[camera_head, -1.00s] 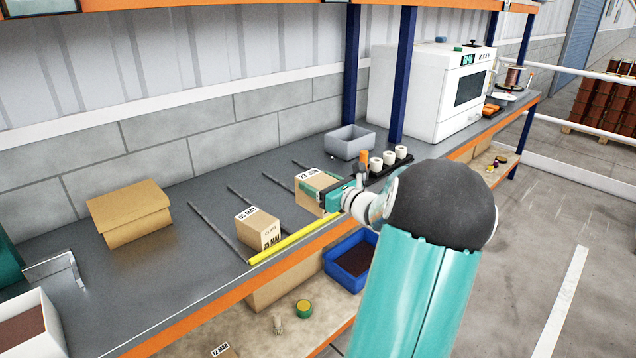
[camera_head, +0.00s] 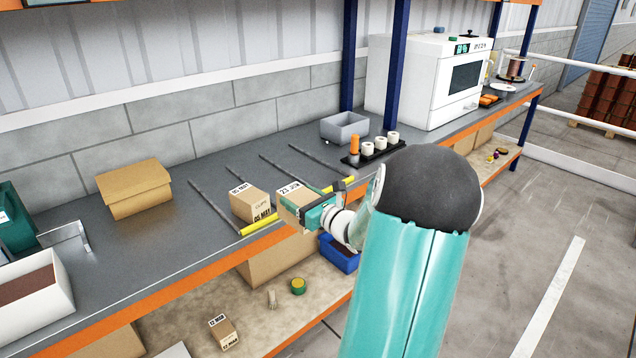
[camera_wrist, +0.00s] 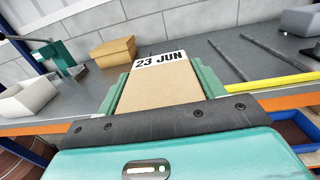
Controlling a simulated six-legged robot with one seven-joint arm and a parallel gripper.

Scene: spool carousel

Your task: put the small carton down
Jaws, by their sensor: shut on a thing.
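The small carton (camera_head: 291,201) is tan with a white "23 JUN" label. My gripper (camera_head: 308,215) is shut on it, at the front edge of the shelf. In the wrist view the carton (camera_wrist: 160,88) sits between the two green fingers of my gripper (camera_wrist: 162,90). Another small carton (camera_head: 249,203), labelled "05 MAT" or similar, stands just left of it on the grey shelf top (camera_head: 150,240). Whether the held carton touches the shelf is hidden.
Dark divider rods (camera_head: 215,207) lie across the shelf, with a yellow strip (camera_head: 260,228) along its front. A larger cardboard box (camera_head: 135,188) stands left. A grey bin (camera_head: 344,127) and a black tray of white spools (camera_head: 375,150) stand to the right. A blue bin (camera_head: 340,258) is below.

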